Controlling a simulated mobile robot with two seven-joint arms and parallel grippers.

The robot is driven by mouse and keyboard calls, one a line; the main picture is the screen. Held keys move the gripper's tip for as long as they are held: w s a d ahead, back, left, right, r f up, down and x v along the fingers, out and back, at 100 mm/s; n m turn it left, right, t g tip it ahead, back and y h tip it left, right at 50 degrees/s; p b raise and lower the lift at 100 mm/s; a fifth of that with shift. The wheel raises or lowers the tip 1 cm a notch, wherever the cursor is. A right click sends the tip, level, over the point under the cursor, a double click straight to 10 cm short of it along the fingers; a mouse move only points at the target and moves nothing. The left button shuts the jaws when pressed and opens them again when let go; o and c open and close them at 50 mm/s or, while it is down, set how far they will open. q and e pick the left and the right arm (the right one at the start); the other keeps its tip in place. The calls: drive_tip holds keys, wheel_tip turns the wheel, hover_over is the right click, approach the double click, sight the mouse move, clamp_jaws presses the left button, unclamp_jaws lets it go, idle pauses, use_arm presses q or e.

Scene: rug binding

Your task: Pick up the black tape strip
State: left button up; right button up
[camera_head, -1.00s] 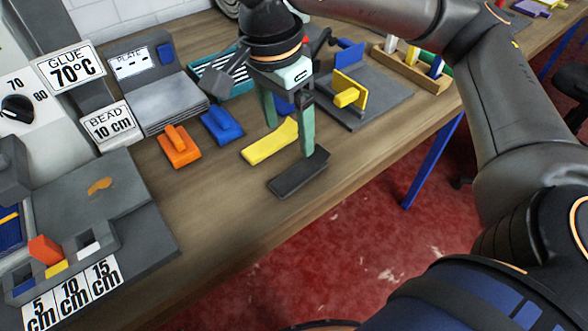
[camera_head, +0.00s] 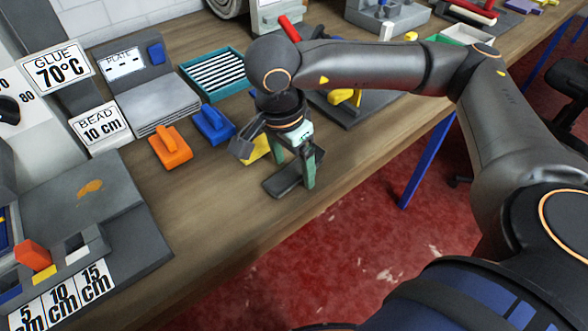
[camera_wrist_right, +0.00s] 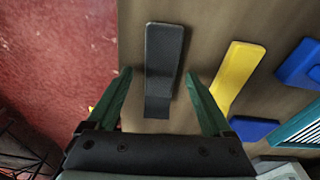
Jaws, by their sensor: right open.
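The black tape strip (camera_head: 283,181) lies flat on the wooden table near its front edge in the head view. In the right wrist view the black strip (camera_wrist_right: 163,62) lies lengthwise ahead of the fingers, its near end between them. My right gripper (camera_head: 296,184) is over the strip, with one finger on either side, open and empty. In the right wrist view the open right gripper (camera_wrist_right: 158,88) has a gap wider than the strip. Whether the fingertips touch the table is unclear. My left gripper is not in view.
A yellow strip (camera_wrist_right: 236,74) lies beside the black one, partly hidden by my arm in the head view. A blue block (camera_head: 214,124) and an orange block (camera_head: 170,147) stand to the left. A grey plate machine (camera_head: 150,95) is behind them. The front table is clear.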

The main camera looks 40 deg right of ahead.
drive_tip(key=shift+f, duration=0.15)
clamp_jaws()
idle(0.6)
